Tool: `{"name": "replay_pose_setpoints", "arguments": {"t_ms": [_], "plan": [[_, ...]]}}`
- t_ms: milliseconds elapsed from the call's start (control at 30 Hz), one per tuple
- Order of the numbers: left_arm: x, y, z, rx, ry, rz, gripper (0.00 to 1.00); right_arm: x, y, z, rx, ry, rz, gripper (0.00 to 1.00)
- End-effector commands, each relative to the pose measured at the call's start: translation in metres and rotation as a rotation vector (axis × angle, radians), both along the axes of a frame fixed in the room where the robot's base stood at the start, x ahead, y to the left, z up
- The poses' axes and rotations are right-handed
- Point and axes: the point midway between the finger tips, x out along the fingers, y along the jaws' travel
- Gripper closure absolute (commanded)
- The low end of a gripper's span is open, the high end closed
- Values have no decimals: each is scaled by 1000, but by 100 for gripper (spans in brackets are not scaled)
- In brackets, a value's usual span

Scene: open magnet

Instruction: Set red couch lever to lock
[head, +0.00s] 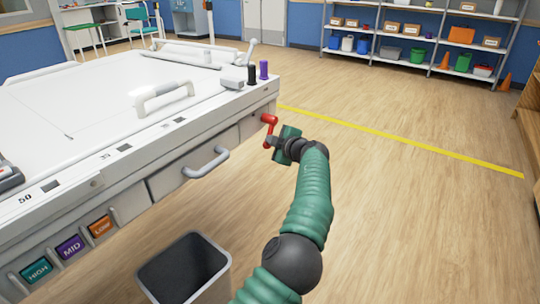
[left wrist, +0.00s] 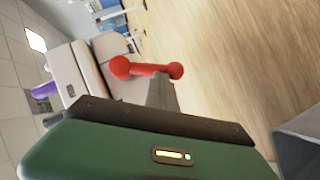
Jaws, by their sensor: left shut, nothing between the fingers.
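The red couch lever (head: 270,121) sticks out at the right end of the white couch (head: 222,103), near its corner. It has a short bar with rounded ends. In the left wrist view the red lever (left wrist: 148,70) lies just beyond my gripper's dark front edge, with a ball at each end. My left gripper (head: 271,142) is shut and empty, right at the lever's lower part. I cannot tell whether it touches the lever. Any lock marking is not readable. My right gripper is not in view.
A grey handle (head: 206,163) sticks out from the couch side. Purple (head: 264,70) and black (head: 251,75) posts stand on the couch corner. The floor to the right is clear, with a yellow line (head: 400,146).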

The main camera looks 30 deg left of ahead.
Motion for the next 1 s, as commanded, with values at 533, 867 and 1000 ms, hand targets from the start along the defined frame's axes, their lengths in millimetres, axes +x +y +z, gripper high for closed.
{"name": "replay_pose_setpoints", "arguments": {"t_ms": [533, 867, 1000], "plan": [[11, 2, -21, -1, 10, 9, 100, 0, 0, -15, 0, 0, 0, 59], [15, -1, -21, -1, 8, 3, 100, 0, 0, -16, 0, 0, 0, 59], [15, -3, -22, -2, 7, -1, 100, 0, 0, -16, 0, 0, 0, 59]]}}
